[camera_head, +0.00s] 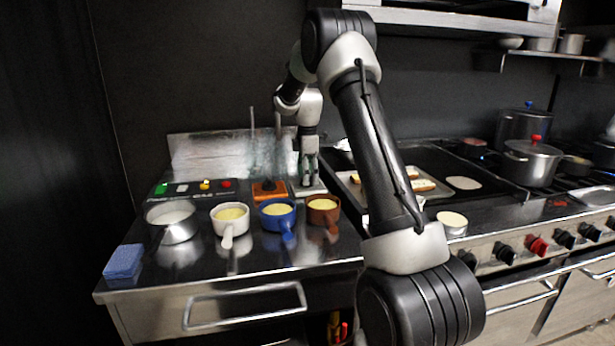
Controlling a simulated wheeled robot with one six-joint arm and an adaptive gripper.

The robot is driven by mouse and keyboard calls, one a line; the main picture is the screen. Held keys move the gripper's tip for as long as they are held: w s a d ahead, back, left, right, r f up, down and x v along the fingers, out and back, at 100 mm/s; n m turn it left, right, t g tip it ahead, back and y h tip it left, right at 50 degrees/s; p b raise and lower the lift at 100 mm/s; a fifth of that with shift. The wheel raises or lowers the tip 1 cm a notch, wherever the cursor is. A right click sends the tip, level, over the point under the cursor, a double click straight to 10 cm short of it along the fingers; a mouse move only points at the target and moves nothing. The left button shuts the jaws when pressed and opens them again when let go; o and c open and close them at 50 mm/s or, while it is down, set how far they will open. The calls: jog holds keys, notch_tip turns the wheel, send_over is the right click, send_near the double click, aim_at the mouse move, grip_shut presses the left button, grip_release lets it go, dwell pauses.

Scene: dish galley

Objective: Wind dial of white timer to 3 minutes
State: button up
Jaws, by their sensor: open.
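My gripper (308,178) points down at the back of the steel counter, its fingers just above or around the top of a pale, low block (309,190). This block looks like the white timer; its dial is hidden by the fingers or too small to make out. I cannot tell whether the fingers touch it. An orange block (268,192) with a dark top, similar in size, stands just left of it.
White (229,222), blue (277,216) and brown (323,212) handled pots stand in front of the blocks. A steel pan (172,222), blue sponge (124,261) and button panel (192,187) are left. A tray (352,187) with food and the stove are right.

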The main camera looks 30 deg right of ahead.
jog(key=shift+f, duration=0.25)
jog(key=shift+c, duration=0.4)
jog(key=c, duration=1)
jog(key=m, duration=0.5)
jog(key=shift+m, duration=0.3)
jog(key=m, duration=0.4)
jog(key=shift+m, duration=0.4)
